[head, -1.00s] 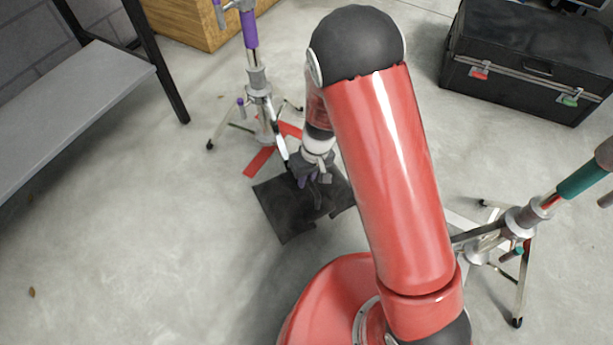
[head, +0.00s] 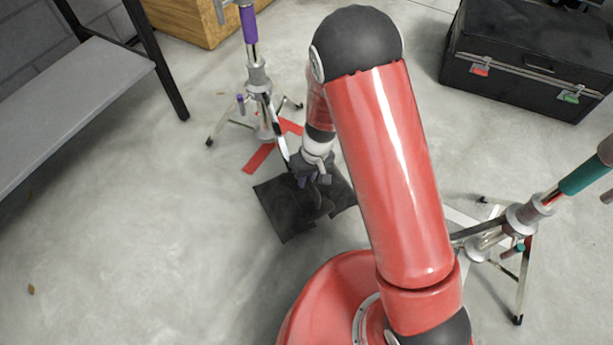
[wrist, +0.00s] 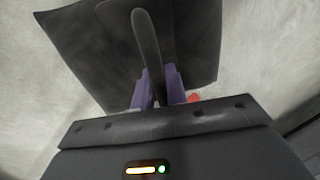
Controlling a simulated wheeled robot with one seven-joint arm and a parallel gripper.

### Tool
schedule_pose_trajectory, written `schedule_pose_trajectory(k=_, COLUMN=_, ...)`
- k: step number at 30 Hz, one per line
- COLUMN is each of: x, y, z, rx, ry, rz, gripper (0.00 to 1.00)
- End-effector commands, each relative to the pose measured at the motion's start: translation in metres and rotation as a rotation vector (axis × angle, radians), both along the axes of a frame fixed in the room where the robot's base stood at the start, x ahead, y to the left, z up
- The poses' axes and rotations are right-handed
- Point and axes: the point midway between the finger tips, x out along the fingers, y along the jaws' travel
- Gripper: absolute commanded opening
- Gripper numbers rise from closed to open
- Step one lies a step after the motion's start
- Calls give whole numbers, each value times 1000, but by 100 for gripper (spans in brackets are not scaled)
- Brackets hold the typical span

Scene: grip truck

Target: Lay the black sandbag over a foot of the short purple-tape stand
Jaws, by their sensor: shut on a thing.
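The black sandbag (head: 288,213) hangs at my gripper (head: 313,180), in front of the purple-tape stand. In the wrist view the sandbag (wrist: 90,45) spreads dark and flat past the purple fingers of my gripper (wrist: 160,88), which are shut on its handle strap (wrist: 147,40). The purple-tape stand (head: 257,75) stands upright behind and left of my gripper. One of its feet reaches toward my gripper beside the red floor tape. The bag is beside this foot; I cannot tell how high above the floor it is. My arm hides part of the bag's right side.
A green-tape stand (head: 515,220) stands at the right. A black case (head: 530,62) lies at the back right. A grey shelf (head: 75,105) is at the left and a wooden box (head: 195,22) at the back. Red tape (head: 260,157) marks the floor.

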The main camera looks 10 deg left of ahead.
Motion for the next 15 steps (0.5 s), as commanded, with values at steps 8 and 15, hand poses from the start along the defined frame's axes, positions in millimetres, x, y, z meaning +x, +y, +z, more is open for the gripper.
schedule_pose_trajectory(k=8, x=2, y=1, z=-3, rx=3, ry=-4, rz=0, gripper=0)
schedule_pose_trajectory(k=15, x=2, y=1, z=-8, rx=4, ry=-5, rz=0, gripper=0)
